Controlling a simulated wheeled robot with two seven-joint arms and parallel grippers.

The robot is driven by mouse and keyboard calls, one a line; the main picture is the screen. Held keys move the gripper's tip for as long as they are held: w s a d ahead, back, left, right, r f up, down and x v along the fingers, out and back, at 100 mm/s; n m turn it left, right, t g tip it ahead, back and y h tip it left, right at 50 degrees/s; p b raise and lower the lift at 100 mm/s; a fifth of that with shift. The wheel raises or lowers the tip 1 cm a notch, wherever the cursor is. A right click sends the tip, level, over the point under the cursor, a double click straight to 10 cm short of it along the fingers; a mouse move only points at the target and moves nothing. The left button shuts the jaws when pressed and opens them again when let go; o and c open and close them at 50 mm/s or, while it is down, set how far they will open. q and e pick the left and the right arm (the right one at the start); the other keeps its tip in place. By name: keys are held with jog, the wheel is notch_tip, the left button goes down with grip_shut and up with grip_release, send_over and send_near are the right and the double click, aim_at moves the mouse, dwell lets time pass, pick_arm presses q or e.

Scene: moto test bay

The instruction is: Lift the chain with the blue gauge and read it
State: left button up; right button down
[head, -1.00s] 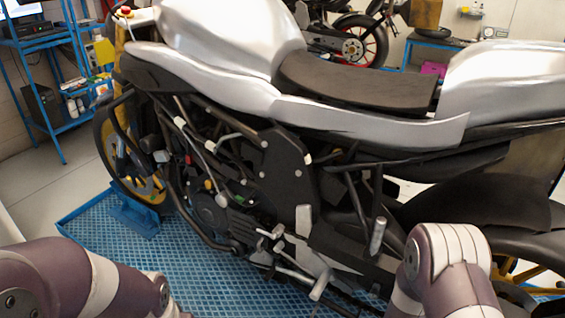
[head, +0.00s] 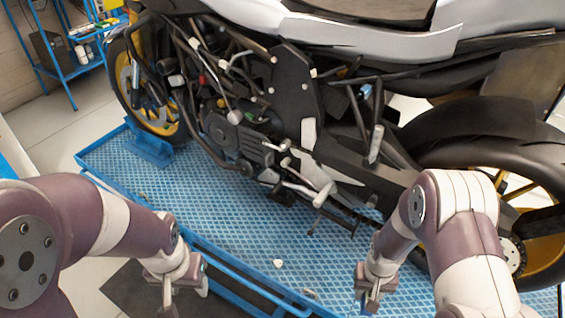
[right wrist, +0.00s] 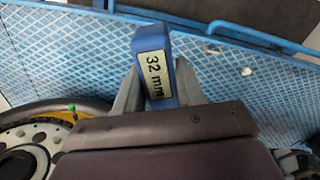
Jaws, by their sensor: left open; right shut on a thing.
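The blue gauge (right wrist: 168,85) is between the fingers of my right gripper (right wrist: 155,92) in the right wrist view. A white label on it reads "32 mm". My right gripper also shows low in the head view (head: 372,297), over the blue mat and in front of the motorcycle's rear part. My left gripper (head: 183,290) is open and empty at the lower left, near the platform's front edge. The rear sprocket (head: 513,255) shows behind my right arm; it is also at the lower left of the right wrist view (right wrist: 28,150). I cannot clearly make out the chain.
The motorcycle (head: 262,105) stands on a blue platform (head: 225,205) with a patterned mat and a raised front rail. Small pale bits (head: 278,264) lie on the mat. A blue shelf (head: 75,60) stands at the back left. The mat between my grippers is mostly clear.

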jog(key=w+a+f+n+b, duration=0.1)
jog(key=w+a+f+b, duration=0.1)
jog(key=w+b, duration=0.4)
jog(key=shift+w+a+f+n, duration=0.35)
jog(key=shift+w+f, duration=0.35)
jog(key=shift+w, duration=0.5)
jog(key=shift+s+d, duration=0.1)
jog(key=shift+f, duration=0.1)
